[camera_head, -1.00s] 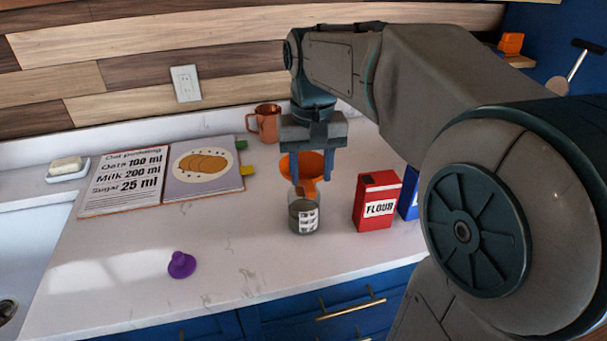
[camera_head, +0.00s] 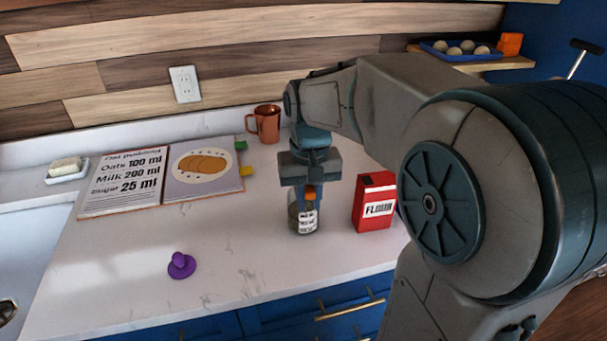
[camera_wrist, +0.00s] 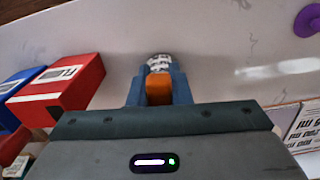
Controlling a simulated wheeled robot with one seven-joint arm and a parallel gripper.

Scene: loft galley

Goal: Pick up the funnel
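The orange funnel shows only as a small piece (camera_head: 309,194) below my gripper. The rest of it is hidden behind the gripper. A glass jar (camera_head: 304,222) with a white label stands upright on the counter directly below the funnel. In the wrist view, an orange part of the funnel (camera_wrist: 159,88) fills the narrow gap between my two blue fingers, and the jar's label (camera_wrist: 160,63) shows just beyond it. My gripper (camera_head: 306,200) points down over the jar and appears shut on the funnel. I cannot tell whether the funnel still touches the jar.
A red flour box (camera_head: 374,203) stands close right of the jar, with a blue box (camera_wrist: 18,86) beside it. A copper mug (camera_head: 266,124) is behind, an open recipe book (camera_head: 163,182) to the left. A purple object (camera_head: 181,265) lies front left. The counter between is clear.

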